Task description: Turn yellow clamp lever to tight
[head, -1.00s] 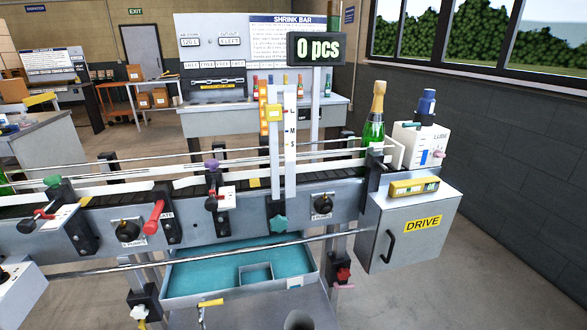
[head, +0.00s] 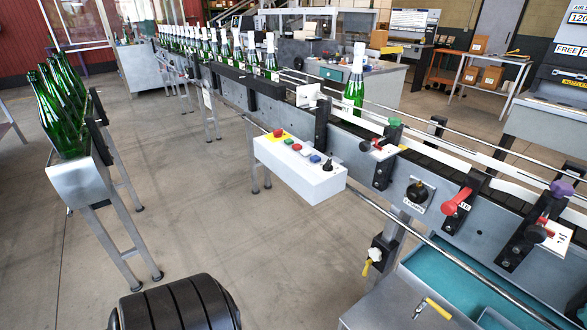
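A yellow lever (head: 371,258) sticks out from a black clamp (head: 384,250) on the conveyor's leg, below the conveyor in the lower right of the head view. The lever points down and to the left. I cannot tell from this view whether it is loose or tight. A second yellow handle (head: 438,308) lies on the grey surface at the bottom right. Neither of my grippers is in view.
The conveyor (head: 345,140) runs from far left to near right, with green bottles at its far end. A white button box (head: 300,170) sticks out in front. A metal rail (head: 400,225) crosses near the clamp. A bottle rack (head: 80,185) stands left. Floor between is clear.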

